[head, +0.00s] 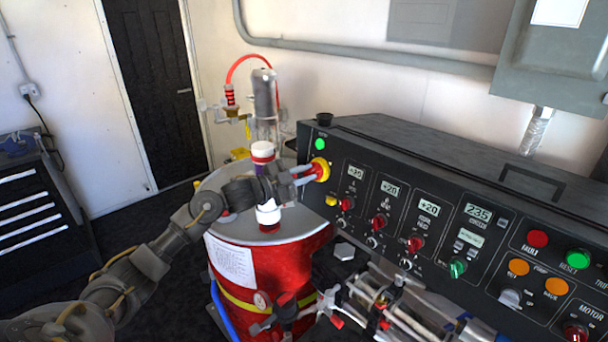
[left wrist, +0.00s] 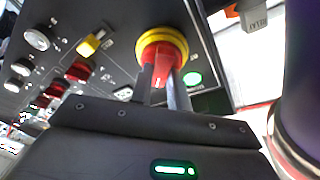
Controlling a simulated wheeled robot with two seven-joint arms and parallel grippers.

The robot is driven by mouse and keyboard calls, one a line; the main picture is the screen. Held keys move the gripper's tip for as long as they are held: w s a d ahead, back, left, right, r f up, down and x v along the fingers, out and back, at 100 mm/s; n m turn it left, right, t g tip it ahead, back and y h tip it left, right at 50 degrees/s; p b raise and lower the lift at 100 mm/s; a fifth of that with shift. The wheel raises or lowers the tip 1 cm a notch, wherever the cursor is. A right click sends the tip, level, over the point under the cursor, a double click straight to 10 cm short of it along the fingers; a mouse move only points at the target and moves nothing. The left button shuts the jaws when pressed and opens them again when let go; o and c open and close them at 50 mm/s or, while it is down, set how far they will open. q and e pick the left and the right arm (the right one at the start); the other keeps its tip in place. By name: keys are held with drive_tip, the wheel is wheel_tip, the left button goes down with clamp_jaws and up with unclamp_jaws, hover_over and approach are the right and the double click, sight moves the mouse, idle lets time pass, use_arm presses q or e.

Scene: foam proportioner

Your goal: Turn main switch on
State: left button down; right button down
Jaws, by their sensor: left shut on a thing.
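The main switch is a red knob on a round yellow plate (head: 321,168) at the left end of the black control panel (head: 400,150). In the left wrist view the red knob (left wrist: 160,55) sits on its yellow ring, straight ahead of the fingers. My left gripper (head: 308,174) reaches the knob from the left, and its two fingers are shut on it. The fingers hide part of the knob, so its exact angle cannot be read. A lit green lamp (head: 324,146) is just above the switch, and it also shows in the left wrist view (left wrist: 192,79). My right gripper is not in view.
A yellow selector (head: 331,200) sits below the switch. Several red knobs and lit displays run along the panel to the right. A red drum (head: 270,270) with a grey lid stands under my left arm. Hoses and valves (head: 375,300) crowd the panel's front.

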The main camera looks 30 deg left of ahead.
use_arm(q)
drive_tip(key=c, duration=1.3)
unclamp_jaws()
drive_tip(key=shift+c, duration=0.2)
drive_tip(key=shift+s+a, duration=0.1)
drive_tip(key=shift+s, duration=0.1)
drive_tip(key=b+v, duration=0.4)
drive_tip(key=v, duration=0.6)
drive_tip(key=shift+s, duration=0.25)
drive_tip(key=shift+a, duration=0.1)
